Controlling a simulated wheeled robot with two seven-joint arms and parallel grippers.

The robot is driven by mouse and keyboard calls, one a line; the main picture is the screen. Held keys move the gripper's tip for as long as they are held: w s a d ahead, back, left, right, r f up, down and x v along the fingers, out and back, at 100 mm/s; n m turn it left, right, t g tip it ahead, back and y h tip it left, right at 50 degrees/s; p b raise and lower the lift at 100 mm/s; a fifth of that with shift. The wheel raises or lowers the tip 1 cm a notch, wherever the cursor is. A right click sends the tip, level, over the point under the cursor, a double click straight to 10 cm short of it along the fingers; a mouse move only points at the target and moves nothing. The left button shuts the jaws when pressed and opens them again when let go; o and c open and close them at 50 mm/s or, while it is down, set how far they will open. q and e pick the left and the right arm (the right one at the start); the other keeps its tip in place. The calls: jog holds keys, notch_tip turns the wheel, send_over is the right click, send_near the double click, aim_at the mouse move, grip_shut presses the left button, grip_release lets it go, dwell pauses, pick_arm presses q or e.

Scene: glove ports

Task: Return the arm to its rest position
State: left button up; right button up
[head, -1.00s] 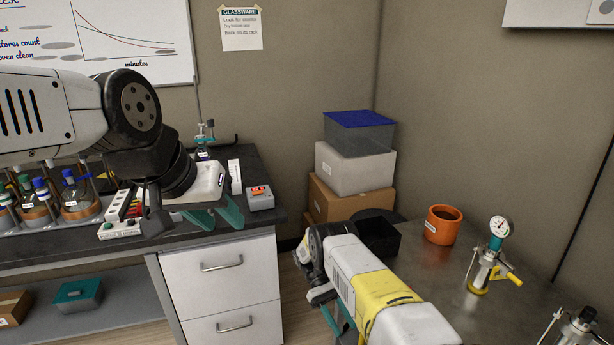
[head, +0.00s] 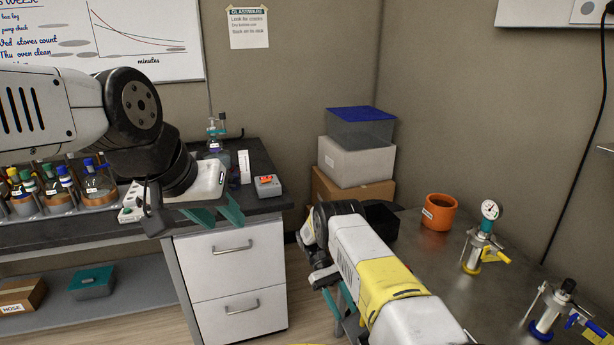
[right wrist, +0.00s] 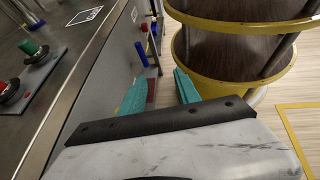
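My left gripper (head: 218,214) hangs in front of the left bench's drawers in the head view. Its two teal fingers are spread apart with nothing between them. My right arm, white and yellow, reaches in from the lower right of the head view. The right gripper (head: 338,298) points down beside the metal table's left edge, partly hidden by the arm. In the right wrist view its teal fingers (right wrist: 160,92) are apart, and floor shows between them.
The metal table (head: 425,260) holds an orange pot (head: 439,212), a black bin (head: 382,220) and gauge valves (head: 482,240). Glassware stands on the dark left bench (head: 262,165). Boxes (head: 357,160) are stacked in the corner. A round yellow-rimmed shelf unit (right wrist: 235,60) is close to the right gripper.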

jog(key=w+d+r+m+t+y, duration=0.1)
jog(key=w+r+t+y, duration=0.1)
jog(key=r, duration=0.9)
jog(key=w+d+r+m+t+y, duration=0.1)
jog(key=w+r+t+y, duration=0.15)
jog(key=r, duration=0.85)
jog(key=s+d+r+t+y, duration=0.1)
jog(key=s+r+t, duration=0.15)
jog(key=r, duration=0.45)
jog(key=s+r+t+y, duration=0.1)
jog(key=s+r+t, duration=0.15)
jog(key=r, duration=0.55)
jog(key=s+r+m+t+y, duration=0.1)
jog(key=s+r+t, duration=0.3)
jog(key=s, duration=0.5)
jog(key=s+r+m+t, duration=0.1)
jog(key=s+r+t, duration=0.3)
jog(key=s, duration=0.5)
jog(key=shift+s+d+r+m+y, duration=0.3)
jog(key=shift+r+m+y, duration=0.1)
jog(key=shift+r, duration=0.1)
